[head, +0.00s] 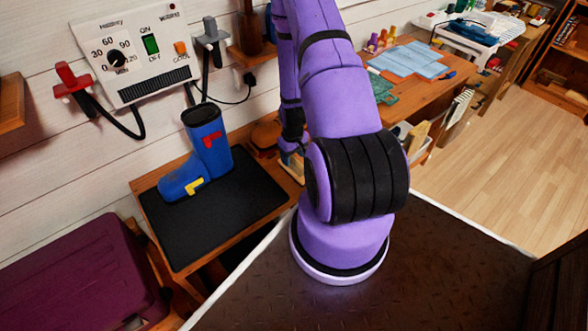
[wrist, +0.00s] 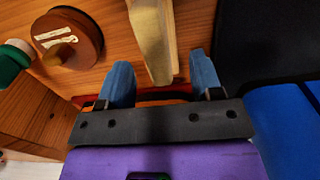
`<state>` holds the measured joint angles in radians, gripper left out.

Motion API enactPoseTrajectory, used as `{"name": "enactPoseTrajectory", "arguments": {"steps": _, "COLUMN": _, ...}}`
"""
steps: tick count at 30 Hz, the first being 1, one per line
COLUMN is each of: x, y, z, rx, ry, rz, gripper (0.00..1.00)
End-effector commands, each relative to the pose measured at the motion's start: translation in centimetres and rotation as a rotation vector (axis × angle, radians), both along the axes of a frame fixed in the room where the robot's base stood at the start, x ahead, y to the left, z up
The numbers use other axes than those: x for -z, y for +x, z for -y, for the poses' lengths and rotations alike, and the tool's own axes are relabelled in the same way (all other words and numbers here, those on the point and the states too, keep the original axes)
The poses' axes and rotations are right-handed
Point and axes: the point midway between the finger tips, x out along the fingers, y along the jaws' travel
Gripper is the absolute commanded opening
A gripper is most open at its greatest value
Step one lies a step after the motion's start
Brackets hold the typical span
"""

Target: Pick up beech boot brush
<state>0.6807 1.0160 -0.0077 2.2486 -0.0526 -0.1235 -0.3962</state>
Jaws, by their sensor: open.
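The beech boot brush, a long pale wooden piece (wrist: 153,38), lies on the wooden bench in the wrist view, its near end close to the opening between my fingertips. In the head view a bit of pale wood (head: 293,168) shows beside my arm, probably the same brush. My gripper (wrist: 162,78) is open, with one blue fingertip on each side of the brush's near end. I cannot tell whether either finger touches it. Its bristles are not clearly visible. In the head view my arm hides most of the gripper.
A blue boot (head: 208,145) stands on a black mat (head: 225,215) to the left of my arm.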

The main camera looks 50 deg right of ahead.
Motion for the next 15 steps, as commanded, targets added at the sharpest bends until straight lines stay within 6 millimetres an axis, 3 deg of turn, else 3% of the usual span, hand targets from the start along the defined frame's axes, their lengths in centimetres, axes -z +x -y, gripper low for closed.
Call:
{"name": "enactPoseTrajectory", "arguments": {"steps": 9, "x": 3.8, "y": -0.1, "z": 0.4, "rx": 0.000, "ry": 0.001, "rz": -0.002, "gripper": 0.60}}
{"name": "enactPoseTrajectory", "arguments": {"steps": 15, "x": 4.9, "y": -0.1, "z": 0.5, "rx": 0.000, "ry": 0.001, "rz": -0.001, "gripper": 0.60}}
